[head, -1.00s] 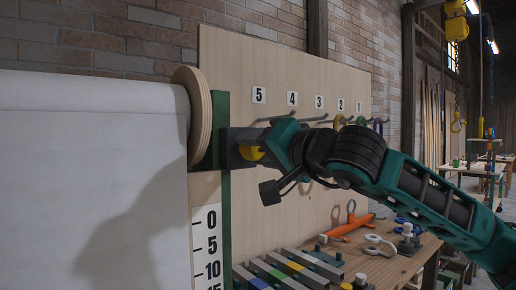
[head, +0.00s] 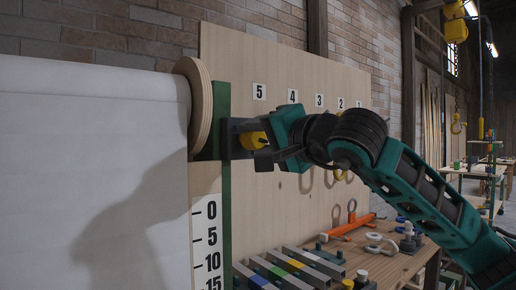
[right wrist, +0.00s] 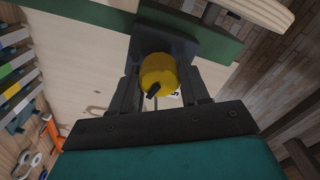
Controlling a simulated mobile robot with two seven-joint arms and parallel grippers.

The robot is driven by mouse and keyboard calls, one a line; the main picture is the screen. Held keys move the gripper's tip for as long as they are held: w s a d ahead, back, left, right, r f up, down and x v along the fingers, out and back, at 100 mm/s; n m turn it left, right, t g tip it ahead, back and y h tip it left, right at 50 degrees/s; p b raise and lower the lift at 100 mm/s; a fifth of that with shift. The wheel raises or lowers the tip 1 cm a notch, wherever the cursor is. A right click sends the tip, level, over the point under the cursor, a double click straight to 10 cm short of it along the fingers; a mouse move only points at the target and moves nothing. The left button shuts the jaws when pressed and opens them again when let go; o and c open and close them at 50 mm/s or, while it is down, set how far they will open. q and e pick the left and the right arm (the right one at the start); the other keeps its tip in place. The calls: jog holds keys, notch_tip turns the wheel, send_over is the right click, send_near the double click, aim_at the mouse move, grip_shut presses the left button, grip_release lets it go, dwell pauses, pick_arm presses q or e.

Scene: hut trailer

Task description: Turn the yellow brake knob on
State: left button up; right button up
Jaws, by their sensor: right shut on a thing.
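The yellow brake knob (head: 253,140) sits on a dark block (head: 233,126) fixed to a green upright beside the white roll. It also shows in the right wrist view (right wrist: 158,70), with a short dark pointer (right wrist: 153,90) on its face. My right gripper (head: 262,147) reaches in from the right and is shut on the knob. In the right wrist view its two dark fingers (right wrist: 160,76) stand on either side of the knob, which shows between them. Part of the knob is hidden by the fingers in the head view. My left gripper is not in view.
The large white roll (head: 90,130) with its wooden end disc (head: 204,105) stands close at left. A numbered scale (head: 209,235) hangs below. Behind is a wooden peg panel (head: 280,70). A workbench (head: 400,265) with tools and coloured bars lies below my right arm.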

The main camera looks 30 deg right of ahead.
jog(key=m+b, duration=0.1)
jog(key=m, duration=0.2)
jog(key=shift+d, duration=0.1)
jog(key=m+b, duration=0.2)
jog(key=m, duration=0.2)
jog(key=shift+m, duration=0.3)
jog(key=m+b, duration=0.1)
jog(key=m, duration=0.4)
jog(key=shift+f, duration=0.1)
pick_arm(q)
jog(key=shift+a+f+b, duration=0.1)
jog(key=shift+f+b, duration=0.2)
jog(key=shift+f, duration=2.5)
pick_arm(e)
jog(key=shift+m, duration=0.9)
jog(key=shift+f+m, duration=0.1)
jog(key=shift+m, duration=0.2)
jog(key=o, duration=0.9)
jog(key=shift+o, duration=0.6)
jog(key=shift+s, duration=0.1)
